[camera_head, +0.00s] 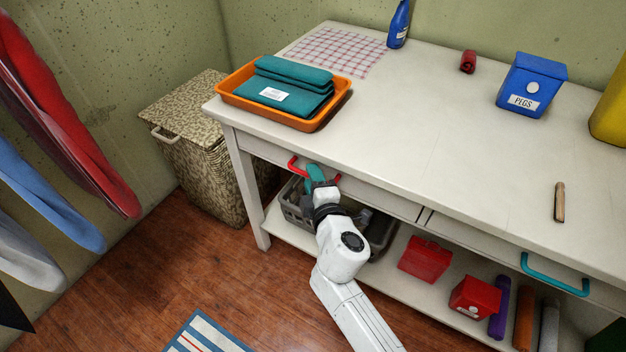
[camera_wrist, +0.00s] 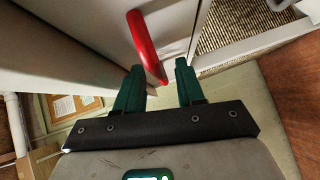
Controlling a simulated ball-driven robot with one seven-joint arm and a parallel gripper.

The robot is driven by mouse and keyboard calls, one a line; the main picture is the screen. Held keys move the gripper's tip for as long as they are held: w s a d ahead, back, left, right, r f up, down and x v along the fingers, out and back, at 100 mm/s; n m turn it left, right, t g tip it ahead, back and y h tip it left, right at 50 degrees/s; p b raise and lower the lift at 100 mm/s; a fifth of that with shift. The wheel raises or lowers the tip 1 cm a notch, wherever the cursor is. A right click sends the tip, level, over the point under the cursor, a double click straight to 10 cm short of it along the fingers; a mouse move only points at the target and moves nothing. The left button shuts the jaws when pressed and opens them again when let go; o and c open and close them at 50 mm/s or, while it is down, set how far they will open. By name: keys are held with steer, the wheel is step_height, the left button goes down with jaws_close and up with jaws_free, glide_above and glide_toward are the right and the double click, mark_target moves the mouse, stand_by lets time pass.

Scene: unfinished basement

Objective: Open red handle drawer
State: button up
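The red handle (camera_head: 293,165) is on the front of the left drawer (camera_head: 268,151) of the white table, and the drawer looks shut. In the wrist view the red handle (camera_wrist: 144,42) runs down toward the gap between my fingertips. My gripper (camera_head: 314,172) is at the handle and hides its middle part in the head view. In the wrist view my gripper (camera_wrist: 159,72) is open, with its two green fingers apart and one on each side of the handle's lower end. I cannot tell whether either finger touches it.
The table (camera_head: 400,130) holds an orange tray (camera_head: 228,88) with teal cloths, a blue pegs box (camera_head: 532,80) and a blue bottle (camera_head: 399,25). A teal handle (camera_head: 553,281) is on the right drawer. A grey basket (camera_head: 292,208) stands beneath my gripper; a hamper (camera_head: 205,160) stands left.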

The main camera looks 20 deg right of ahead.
jaws_close()
stand_by(0.4)
